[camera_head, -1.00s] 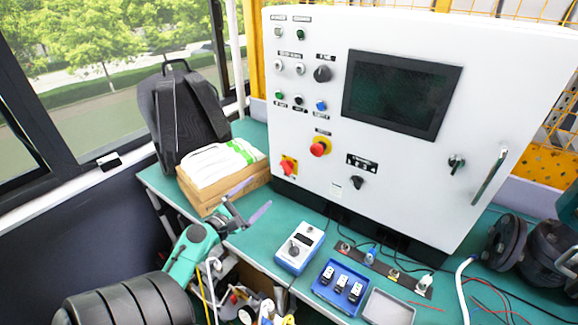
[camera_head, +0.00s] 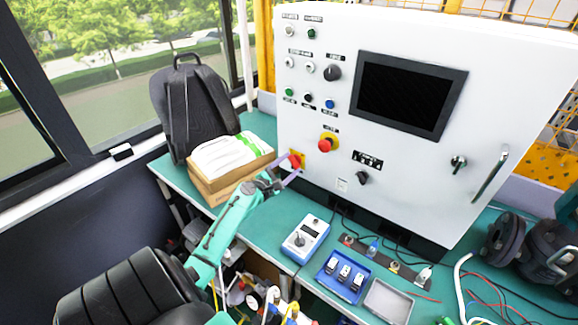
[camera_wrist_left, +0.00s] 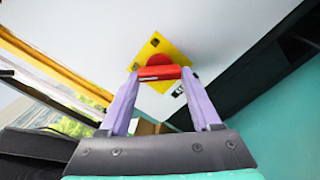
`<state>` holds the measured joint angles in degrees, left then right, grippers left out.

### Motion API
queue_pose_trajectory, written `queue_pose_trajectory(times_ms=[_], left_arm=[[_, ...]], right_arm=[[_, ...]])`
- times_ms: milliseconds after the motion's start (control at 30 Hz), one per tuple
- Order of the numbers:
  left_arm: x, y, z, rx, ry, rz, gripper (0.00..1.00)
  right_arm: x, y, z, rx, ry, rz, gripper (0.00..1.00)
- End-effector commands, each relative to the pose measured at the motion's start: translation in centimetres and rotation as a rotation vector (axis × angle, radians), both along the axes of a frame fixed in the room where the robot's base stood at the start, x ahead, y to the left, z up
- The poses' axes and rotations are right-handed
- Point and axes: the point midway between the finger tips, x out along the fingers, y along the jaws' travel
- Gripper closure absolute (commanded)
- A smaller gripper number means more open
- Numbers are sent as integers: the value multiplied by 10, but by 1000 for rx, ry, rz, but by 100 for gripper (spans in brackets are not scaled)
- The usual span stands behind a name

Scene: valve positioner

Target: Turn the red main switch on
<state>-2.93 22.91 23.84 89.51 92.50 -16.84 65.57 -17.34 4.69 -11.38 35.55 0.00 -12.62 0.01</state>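The red main switch (camera_head: 296,160) is a red handle on a yellow plate, low on the left side of the white cabinet's front. In the left wrist view the red handle (camera_wrist_left: 162,73) lies crosswise at the fingertips, with the yellow plate (camera_wrist_left: 153,45) behind it. My left gripper (camera_head: 290,174) is at the switch, its lilac fingers spread apart, one at each end of the handle. The fingers (camera_wrist_left: 162,76) also show in the left wrist view; whether they touch the handle I cannot tell. My right gripper is not in view.
A red mushroom button (camera_head: 325,145) on yellow sits above and right of the switch. A cardboard box (camera_head: 225,181) with white packs and a black backpack (camera_head: 192,110) stand left of the cabinet. A blue-white device (camera_head: 306,240) and a blue tray (camera_head: 342,279) lie on the teal table.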

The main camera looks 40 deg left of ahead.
Motion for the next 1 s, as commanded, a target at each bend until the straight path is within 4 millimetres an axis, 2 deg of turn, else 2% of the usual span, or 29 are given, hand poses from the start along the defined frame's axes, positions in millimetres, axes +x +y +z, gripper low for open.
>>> queue_pose_trajectory(times_ms=[33,100,567,1000], left_arm=[[0,0,0,0,1,-1,70],[0,0,0,0,1,-1,91],[0,0,-2,97,12,-1,91],[-1,1,-2,462,54,-2,91]], right_arm=[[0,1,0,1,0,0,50],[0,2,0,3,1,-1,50],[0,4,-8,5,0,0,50],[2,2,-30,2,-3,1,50]])
